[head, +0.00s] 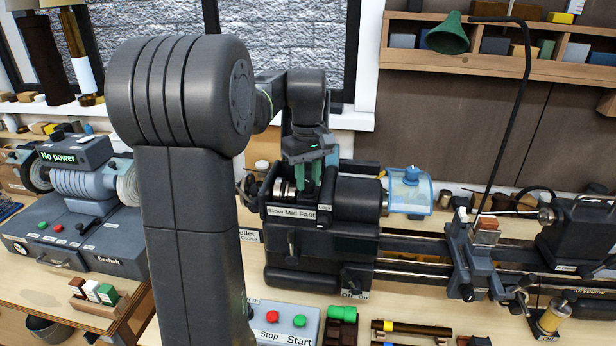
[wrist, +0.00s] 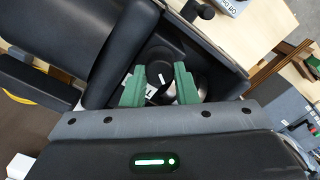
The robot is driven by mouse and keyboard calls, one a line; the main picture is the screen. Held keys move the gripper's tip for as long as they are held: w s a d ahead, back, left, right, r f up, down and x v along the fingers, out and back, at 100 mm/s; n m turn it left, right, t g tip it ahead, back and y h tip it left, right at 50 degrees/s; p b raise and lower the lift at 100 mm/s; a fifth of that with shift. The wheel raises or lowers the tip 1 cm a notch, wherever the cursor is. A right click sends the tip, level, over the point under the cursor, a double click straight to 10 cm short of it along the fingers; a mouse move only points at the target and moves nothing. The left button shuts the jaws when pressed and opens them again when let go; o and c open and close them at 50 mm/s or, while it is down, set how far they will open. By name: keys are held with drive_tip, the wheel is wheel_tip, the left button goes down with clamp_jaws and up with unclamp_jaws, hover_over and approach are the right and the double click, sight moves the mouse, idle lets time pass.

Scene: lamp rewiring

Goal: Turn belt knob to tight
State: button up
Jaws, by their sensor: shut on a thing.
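My gripper (head: 315,186) reaches down into the open top of the dark lathe headstock (head: 318,250). Its green fingers also show in the wrist view (wrist: 160,92), standing apart on either side of a small dark knob (wrist: 165,62) with a white mark. I take this for the belt knob, and the fingers are shut on it. In the head view the knob is hidden by the fingers and the housing. I cannot read which setting the white mark points to.
A "Slow Mid Fast" label (head: 292,213) is on the headstock front. A blue clear guard (head: 410,190) stands right of it. A Stop/Start box (head: 285,325) is in front. A green lamp (head: 448,36) hangs above right. A grinder (head: 75,185) reading "No power" stands left.

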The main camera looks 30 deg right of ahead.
drive_tip(key=shift+r, duration=0.15)
drive_tip(key=o, duration=0.9)
drive_tip(key=shift+o, duration=0.4)
drive_tip(key=shift+a, duration=0.1)
